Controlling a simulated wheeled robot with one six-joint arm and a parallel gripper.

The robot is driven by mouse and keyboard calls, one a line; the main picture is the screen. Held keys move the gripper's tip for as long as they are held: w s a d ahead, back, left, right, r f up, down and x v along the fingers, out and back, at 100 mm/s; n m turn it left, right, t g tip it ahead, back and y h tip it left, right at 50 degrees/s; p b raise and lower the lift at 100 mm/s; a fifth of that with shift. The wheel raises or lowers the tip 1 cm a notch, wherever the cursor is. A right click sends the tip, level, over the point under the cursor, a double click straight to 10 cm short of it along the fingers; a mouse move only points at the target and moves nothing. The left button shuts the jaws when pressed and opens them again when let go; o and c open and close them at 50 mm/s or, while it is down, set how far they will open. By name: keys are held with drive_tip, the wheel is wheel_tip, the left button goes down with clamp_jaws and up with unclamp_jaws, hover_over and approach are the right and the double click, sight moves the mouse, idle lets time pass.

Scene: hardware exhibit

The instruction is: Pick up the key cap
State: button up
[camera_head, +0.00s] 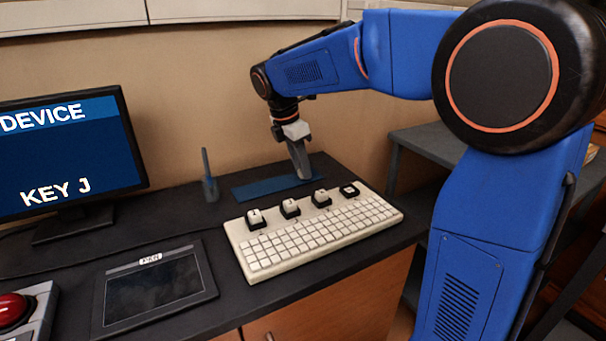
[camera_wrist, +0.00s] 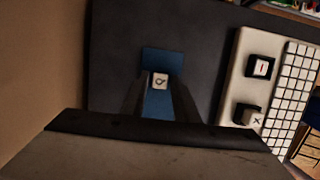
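A small white key cap (camera_wrist: 160,81) with a dark symbol is on the blue mat (camera_wrist: 162,55) in the wrist view. My gripper (camera_wrist: 160,88) points down at the mat, its two dark fingers apart on either side of the cap. I see no clear grip on the cap. In the head view, my gripper (camera_head: 302,176) is low over the blue mat (camera_head: 262,188) behind the keyboard, and its fingers hide the cap there.
A cream keyboard (camera_head: 315,238) with several black key blocks along its back edge lies in front of the mat. A pen holder (camera_head: 210,188) stands left of the mat. A monitor (camera_head: 65,155) reads "DEVICE" and "KEY J". A tablet (camera_head: 153,288) and red button (camera_head: 12,309) are front left.

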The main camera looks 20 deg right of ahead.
clamp_jaws()
drive_tip(key=shift+r, duration=0.1)
